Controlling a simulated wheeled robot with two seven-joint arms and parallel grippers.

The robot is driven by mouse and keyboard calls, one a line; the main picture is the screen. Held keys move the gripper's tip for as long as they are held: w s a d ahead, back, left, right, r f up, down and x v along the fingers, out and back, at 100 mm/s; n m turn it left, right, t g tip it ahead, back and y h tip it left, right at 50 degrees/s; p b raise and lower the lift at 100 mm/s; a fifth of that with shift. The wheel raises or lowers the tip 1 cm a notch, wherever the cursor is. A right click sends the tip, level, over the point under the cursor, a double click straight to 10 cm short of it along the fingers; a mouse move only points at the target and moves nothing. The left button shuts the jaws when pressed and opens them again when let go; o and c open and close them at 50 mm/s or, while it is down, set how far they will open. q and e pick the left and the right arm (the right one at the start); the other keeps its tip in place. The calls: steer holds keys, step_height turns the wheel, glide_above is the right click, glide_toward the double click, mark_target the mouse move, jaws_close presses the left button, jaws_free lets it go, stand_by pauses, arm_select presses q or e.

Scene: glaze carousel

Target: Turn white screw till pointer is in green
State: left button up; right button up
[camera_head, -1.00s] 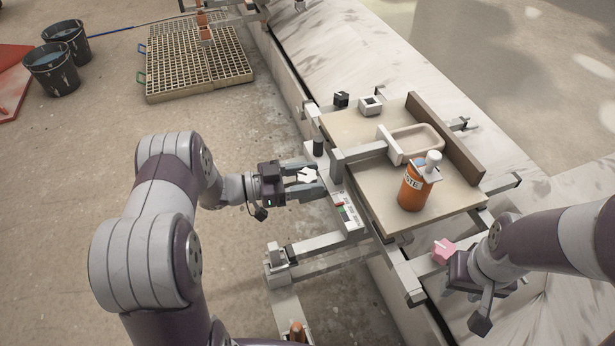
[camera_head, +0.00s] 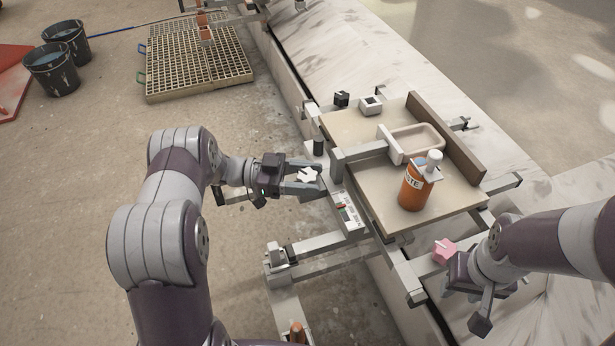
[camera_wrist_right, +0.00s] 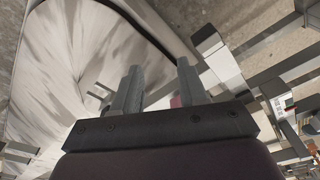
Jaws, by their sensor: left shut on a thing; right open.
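The white screw (camera_head: 308,174) has a star-shaped head and sits at the left side of the board's frame. My left gripper (camera_head: 312,182) is shut on it, with its fingers on either side of the head. A small scale plate (camera_head: 346,213) with red and green marks lies just below the screw in the head view. The pointer is too small to make out, so I cannot tell which colour it is at. My right gripper is open and empty in the right wrist view (camera_wrist_right: 158,82), near a pink knob (camera_head: 443,250) on the frame's lower right.
A tan board (camera_head: 372,190) carries an orange labelled bottle (camera_head: 414,188) with a white top and a beige tray (camera_head: 418,140). Metal rails (camera_head: 322,246) stick out below the scale. A slatted pallet (camera_head: 200,70) and two dark buckets (camera_head: 52,70) stand far off on the floor.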

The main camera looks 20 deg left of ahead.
arm_select(q)
steer(key=o, duration=1)
steer(key=shift+c, duration=0.2)
steer(key=s+a+p, duration=0.1)
steer(key=a+p, duration=0.2)
steer(key=a, duration=0.9)
steer(key=shift+s+a, duration=0.25)
steer(key=shift+s, duration=0.1)
